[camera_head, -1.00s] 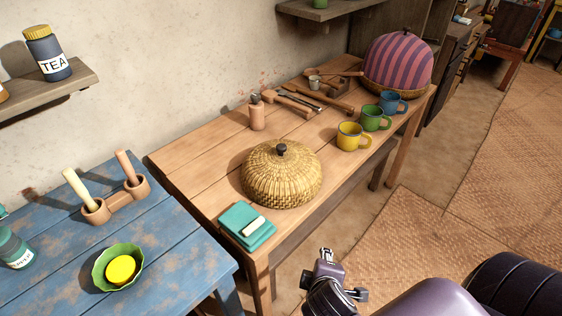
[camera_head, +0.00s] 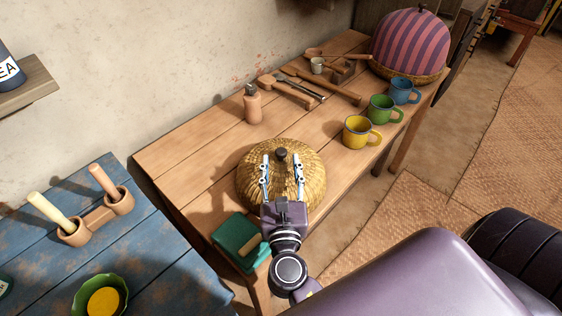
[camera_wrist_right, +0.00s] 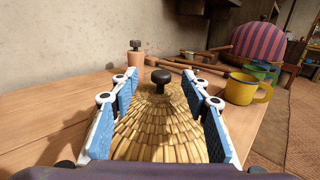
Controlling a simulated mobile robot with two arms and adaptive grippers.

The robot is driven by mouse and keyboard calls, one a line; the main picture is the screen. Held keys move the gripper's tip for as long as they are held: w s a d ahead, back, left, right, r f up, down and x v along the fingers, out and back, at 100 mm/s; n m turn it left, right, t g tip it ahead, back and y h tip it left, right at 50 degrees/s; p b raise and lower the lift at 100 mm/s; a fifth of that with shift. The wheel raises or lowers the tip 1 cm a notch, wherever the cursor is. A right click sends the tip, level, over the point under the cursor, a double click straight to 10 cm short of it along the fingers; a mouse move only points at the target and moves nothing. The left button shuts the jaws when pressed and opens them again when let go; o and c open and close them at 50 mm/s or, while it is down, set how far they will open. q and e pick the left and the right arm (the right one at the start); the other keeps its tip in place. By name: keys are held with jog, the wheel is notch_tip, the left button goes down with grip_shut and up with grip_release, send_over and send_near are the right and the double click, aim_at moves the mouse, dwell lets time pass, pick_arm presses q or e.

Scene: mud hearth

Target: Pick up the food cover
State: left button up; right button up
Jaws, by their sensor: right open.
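The woven straw food cover (camera_head: 312,195) is a dome with a dark knob on top. It stands on the wooden table (camera_head: 205,165). My right gripper (camera_head: 282,162) is open above the cover, with its fingers on either side of the knob in the head view. In the right wrist view the cover (camera_wrist_right: 160,135) lies between the two blue-padded fingers, and the knob (camera_wrist_right: 161,77) stands ahead between the tips. I cannot tell whether the fingers touch the straw. My left gripper is not in view.
Yellow (camera_head: 357,132), green (camera_head: 381,109) and blue (camera_head: 402,91) mugs stand right of the cover. A striped dome (camera_head: 412,42) is at the far end.

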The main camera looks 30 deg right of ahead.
aim_at(281, 156)
jog(key=shift+w+d, duration=0.35)
jog(key=shift+w, duration=0.3)
jog(key=p+x, duration=0.1)
jog(key=x, duration=0.1)
jog(key=shift+w+d+f, duration=0.2)
jog(key=shift+w, duration=0.15)
jog(key=shift+w+d, duration=0.2)
jog(key=shift+w, duration=0.15)
jog(key=c, duration=0.9)
grip_shut()
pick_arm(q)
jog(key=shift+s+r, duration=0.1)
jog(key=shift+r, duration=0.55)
